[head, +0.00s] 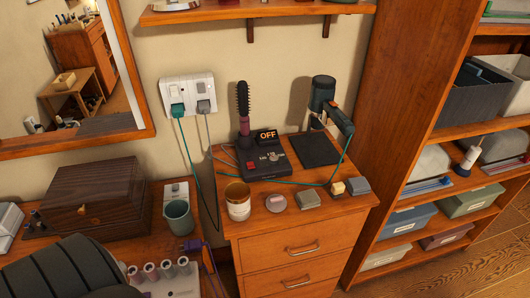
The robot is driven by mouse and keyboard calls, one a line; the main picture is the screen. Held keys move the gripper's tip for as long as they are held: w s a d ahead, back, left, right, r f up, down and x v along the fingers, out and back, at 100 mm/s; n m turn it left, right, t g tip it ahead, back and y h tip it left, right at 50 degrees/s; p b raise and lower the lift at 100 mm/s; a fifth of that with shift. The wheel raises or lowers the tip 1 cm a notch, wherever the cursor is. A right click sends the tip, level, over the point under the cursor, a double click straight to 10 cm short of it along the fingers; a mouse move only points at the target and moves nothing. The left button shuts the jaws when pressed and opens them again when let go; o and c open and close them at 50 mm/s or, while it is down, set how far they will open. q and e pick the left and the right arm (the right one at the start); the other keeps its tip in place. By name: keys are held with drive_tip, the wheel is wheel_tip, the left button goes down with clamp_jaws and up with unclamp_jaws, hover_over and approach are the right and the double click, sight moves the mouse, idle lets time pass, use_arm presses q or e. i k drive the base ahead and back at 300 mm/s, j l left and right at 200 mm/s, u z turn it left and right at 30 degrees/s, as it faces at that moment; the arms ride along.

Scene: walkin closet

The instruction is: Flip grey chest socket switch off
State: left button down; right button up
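A white double wall socket (188,93) is on the beige wall, left of and above the wooden chest of drawers (300,240). A green plug (178,110) sits in its left half and a grey plug (204,106) in its right half. A small switch (201,87) is above the grey plug, and another switch (174,91) is above the green plug. Both are too small to tell whether they are on or off. A grey cord drops from the grey plug, and a green cord from the green plug. Neither of my grippers is in view.
On the chest are a black device (266,160) with an "OFF" sign, a hair dryer (325,98), a round brush (243,105) and a mug (238,201). A wooden box (92,200) and cup (178,218) stand left. A shelf (255,10) overhangs the chest.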

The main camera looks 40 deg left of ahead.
sight(201, 88)
drive_tip(key=u, duration=1.55)
